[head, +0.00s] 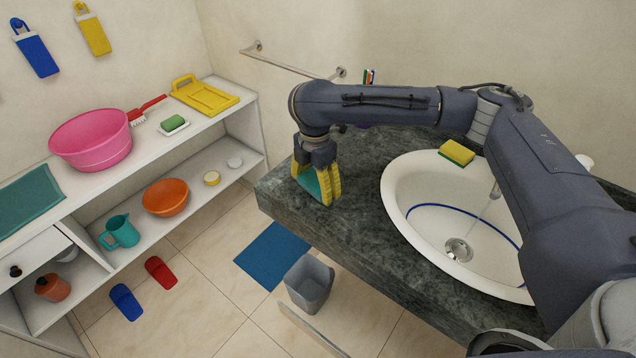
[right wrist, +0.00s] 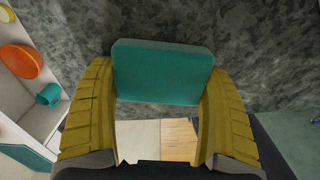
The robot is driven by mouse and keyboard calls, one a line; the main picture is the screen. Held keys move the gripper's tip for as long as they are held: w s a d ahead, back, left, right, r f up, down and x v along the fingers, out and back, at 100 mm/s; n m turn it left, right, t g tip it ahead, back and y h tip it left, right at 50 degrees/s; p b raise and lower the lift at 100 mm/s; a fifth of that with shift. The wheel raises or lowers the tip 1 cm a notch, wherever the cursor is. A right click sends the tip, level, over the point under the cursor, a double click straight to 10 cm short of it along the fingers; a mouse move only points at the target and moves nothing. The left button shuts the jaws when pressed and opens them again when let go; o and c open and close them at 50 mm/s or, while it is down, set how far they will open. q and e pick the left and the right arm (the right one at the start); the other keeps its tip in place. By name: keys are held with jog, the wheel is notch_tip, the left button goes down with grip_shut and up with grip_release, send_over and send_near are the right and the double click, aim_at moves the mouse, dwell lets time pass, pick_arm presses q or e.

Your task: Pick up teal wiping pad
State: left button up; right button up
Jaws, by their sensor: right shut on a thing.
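The teal wiping pad (right wrist: 162,75) sits between the two yellow fingers of my right gripper (right wrist: 158,110) in the right wrist view. The fingers touch its two ends, and the gripper is shut on it. In the head view my right gripper (head: 318,188) points down at the left end of the dark stone counter (head: 375,255). A bit of the teal pad (head: 309,184) shows between the fingers there. I cannot tell whether the pad still touches the counter. My left gripper is not in view.
A white sink (head: 397,196) is set in the counter, with a yellow-green sponge (head: 457,153) on its back rim. A white shelf (head: 200,145) at left holds a pink basin (head: 92,142) and an orange bowl (head: 166,197). A grey bin (head: 310,285) stands on the floor.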

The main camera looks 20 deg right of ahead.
aim_at(315, 181)
jog(key=shift+r, duration=0.1)
notch_tip(315, 181, up, 20)
jog(key=shift+f, duration=0.1)
dwell(0.9)
jog(key=o, duration=0.3)
jog(key=c, duration=0.4)
